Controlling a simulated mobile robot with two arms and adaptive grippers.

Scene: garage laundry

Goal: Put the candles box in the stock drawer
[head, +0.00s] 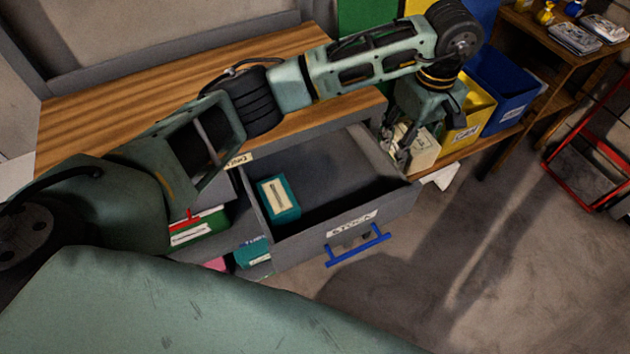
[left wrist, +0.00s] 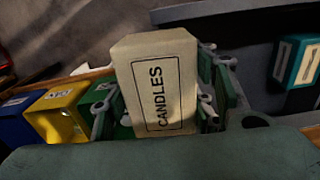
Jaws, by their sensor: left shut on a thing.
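The cream candles box (head: 424,149) is held in my left gripper (head: 407,141), beside the right end of the open stock drawer. In the left wrist view the candles box (left wrist: 158,85) shows its "CANDLES" label, with the fingers (left wrist: 160,112) on both sides of it. The stock drawer (head: 400,203) is pulled out, with a blue handle and a "STOCK" label on its front. A teal box with a cream label (head: 279,198) stands in the drawer's left part; the rest of its floor looks clear. My right gripper is not in view.
A yellow bin (head: 470,118) and a blue bin (head: 508,88) stand right of the drawer. Below left of the drawer, a lower compartment holds a green box (head: 200,233) and other boxes. A wooden worktop (head: 90,128) lies above the drawer. A red frame (head: 590,150) stands far right.

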